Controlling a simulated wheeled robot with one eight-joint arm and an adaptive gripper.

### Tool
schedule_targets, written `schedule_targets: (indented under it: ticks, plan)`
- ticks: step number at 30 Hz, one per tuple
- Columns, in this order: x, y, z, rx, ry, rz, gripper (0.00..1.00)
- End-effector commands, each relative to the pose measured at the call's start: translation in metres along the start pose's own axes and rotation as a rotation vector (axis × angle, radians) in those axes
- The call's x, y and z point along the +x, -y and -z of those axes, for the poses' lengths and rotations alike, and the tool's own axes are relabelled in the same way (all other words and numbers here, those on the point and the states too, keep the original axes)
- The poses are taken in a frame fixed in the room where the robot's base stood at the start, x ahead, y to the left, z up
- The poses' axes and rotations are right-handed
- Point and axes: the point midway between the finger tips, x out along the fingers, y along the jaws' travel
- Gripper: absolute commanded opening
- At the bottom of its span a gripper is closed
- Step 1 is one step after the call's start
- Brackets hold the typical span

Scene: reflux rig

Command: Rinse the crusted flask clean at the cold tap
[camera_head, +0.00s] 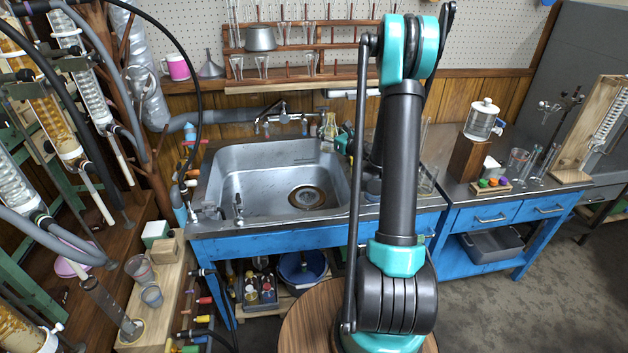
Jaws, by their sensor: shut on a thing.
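The steel sink (235,196) is set in a blue-framed bench left of my arm. A metal tap (284,117) with a curved spout stands at its back edge. A small glass flask with yellowish-brown colouring (329,130) is upright at the sink's back right corner, right of the tap. My gripper (341,143) is at the flask's right side, mostly hidden behind my arm. It appears shut on the flask. The fingertips and the extent of the crust are too small to tell. I see no clear stream of water.
A wooden rack (330,47) of glassware hangs above the sink. Glass columns and hoses (75,80) crowd the left. A second bench (505,205) at right holds a glass jar (481,120) and beakers. The sink basin looks empty.

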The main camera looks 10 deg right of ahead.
Motion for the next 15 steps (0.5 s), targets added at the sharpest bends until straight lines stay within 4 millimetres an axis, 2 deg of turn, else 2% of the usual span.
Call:
schedule_targets:
  ticks: [9, 15]
  plan:
    - [-0.043, -0.015, 0.013, 0.000, 0.001, -0.203, 0.00]
    - [-0.056, -0.021, 0.017, 0.000, 0.001, -0.258, 0.00]
